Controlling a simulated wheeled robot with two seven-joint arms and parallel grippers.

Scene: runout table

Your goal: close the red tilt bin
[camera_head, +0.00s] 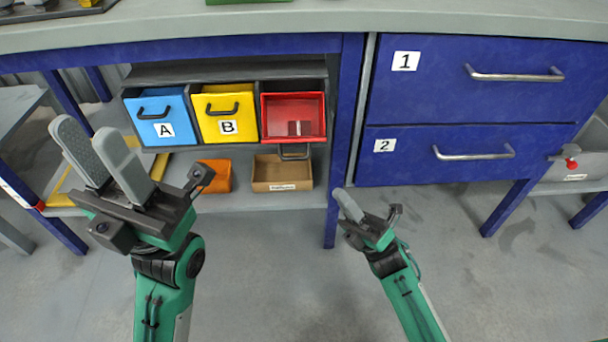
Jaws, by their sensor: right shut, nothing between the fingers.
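The red tilt bin (307,111) is the rightmost of three bins in a dark rack under the table. It is tipped open, so its inside shows, with a small dark and light item in it. Its dark handle (295,154) shows below its front edge. My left gripper (97,143) is at the left, in front of and left of the bins, with its two fingers apart and nothing between them. My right gripper (347,203) is below and right of the red bin, apart from it, beside the table leg. Its fingers are together and empty.
The blue bin A (165,113) and yellow bin B (225,108) look closed. An orange bin (215,177) and a cardboard box (282,174) stand on the shelf below. Blue drawers 1 (440,83) and 2 (420,165) are shut. A blue leg (338,180) stands between bins and drawers.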

